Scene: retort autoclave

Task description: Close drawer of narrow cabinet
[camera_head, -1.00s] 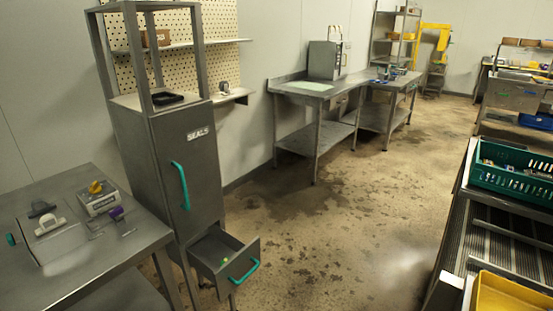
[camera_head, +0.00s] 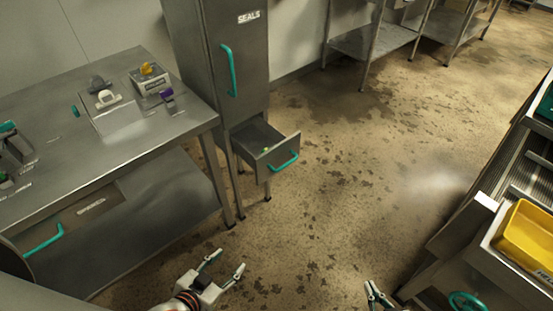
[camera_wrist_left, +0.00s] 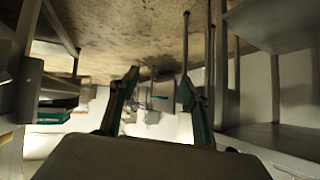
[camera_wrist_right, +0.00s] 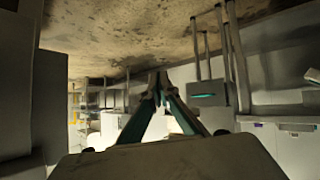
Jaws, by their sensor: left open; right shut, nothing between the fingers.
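The narrow cabinet (camera_head: 238,80) is tall, grey and labelled SEALS, with a teal handle on its door. In the right wrist view the drawer front (camera_wrist_right: 208,92) shows right of the fingers. My left gripper (camera_head: 228,262) is open and empty, low in front of the drawer and well apart from it. My right gripper (camera_head: 372,288) is shut and empty at the bottom edge, right of the drawer and apart from it.
A steel table (camera_head: 130,155) with devices on top and a lower shelf stands left of the cabinet. A bench with a yellow tray (camera_head: 528,232) stands at the right. The floor (camera_head: 350,170) between them is clear. Other steel tables stand at the back.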

